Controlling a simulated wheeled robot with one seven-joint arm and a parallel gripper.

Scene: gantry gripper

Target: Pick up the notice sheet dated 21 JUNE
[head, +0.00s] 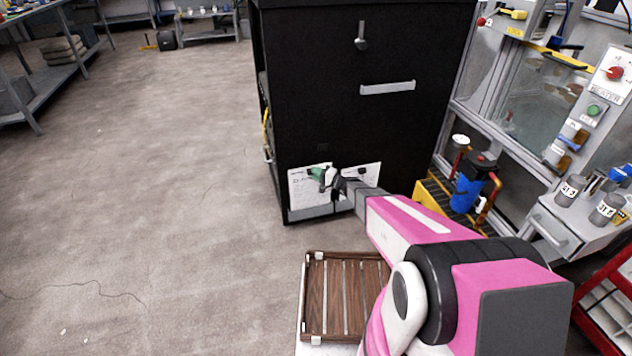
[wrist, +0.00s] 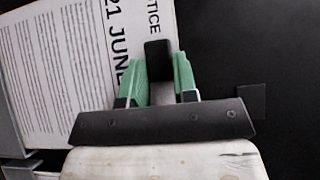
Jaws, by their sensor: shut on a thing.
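The notice sheet marked 21 JUNE (wrist: 85,70) is white with black print and shows in the wrist view, its text running sideways. In the head view a white sheet (head: 297,189) stands low on the black cabinet face, partly hidden by my gripper (head: 318,176); its date is too small to read there. In the wrist view my gripper (wrist: 160,62) has its two green fingers on either side of a small black block (wrist: 158,52) at the sheet's heading edge. The gripper is shut on this block. A second sheet (head: 372,170) hangs to the right, its date unreadable.
The black cabinet (head: 330,110) has a grey ledge (head: 310,212) below the sheets and a light handle (head: 388,88) above. A slatted brown tray (head: 345,290) lies in front. A blue canister (head: 467,193) stands to the right. Open floor lies left.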

